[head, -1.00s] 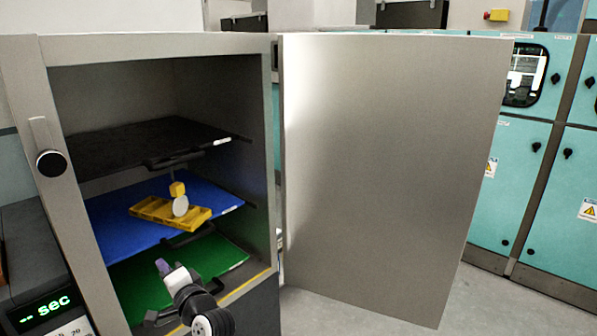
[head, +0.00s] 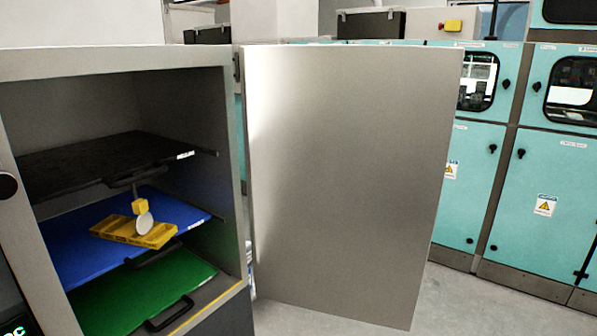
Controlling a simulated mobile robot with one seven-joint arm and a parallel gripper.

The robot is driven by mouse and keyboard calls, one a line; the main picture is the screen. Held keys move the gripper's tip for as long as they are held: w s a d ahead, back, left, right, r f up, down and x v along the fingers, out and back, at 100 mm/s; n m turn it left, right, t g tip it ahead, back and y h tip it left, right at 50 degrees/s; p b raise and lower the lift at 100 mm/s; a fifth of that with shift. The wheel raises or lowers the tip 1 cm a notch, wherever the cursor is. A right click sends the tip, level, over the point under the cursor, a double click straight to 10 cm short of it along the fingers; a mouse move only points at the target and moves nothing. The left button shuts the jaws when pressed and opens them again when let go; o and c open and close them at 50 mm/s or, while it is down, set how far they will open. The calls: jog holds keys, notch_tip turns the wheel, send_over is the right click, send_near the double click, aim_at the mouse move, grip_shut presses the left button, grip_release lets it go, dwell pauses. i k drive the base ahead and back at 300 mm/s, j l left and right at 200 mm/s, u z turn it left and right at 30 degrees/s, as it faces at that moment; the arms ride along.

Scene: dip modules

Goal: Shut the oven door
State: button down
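The oven (head: 238,150) stands at the left of the head view with its front open. Its grey metal door (head: 345,190) is hinged at the oven's right edge and stands swung wide open to the right. Inside are a black shelf (head: 90,160), a blue shelf (head: 75,235) and a green shelf (head: 130,295). A yellow tray (head: 125,237) with a small yellow block and a white disc by it is on the blue shelf. My gripper is not in view.
Teal cabinets (head: 540,190) with black knobs and warning labels line the right and back. Grey floor (head: 450,305) shows clear at the lower right, beyond the door. A round black knob (head: 6,185) is on the oven's left front edge.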

aim_at(347, 147)
jog(key=z, duration=0.9)
jog(key=i+l+z, duration=0.15)
jog(key=i+z, duration=0.5)
jog(key=i, duration=2.65)
jog(key=i+u, duration=0.15)
jog(key=i, duration=0.35)
jog(key=i+l+u, duration=0.2)
jog(key=i, duration=0.35)
jog(key=u, duration=3.9)
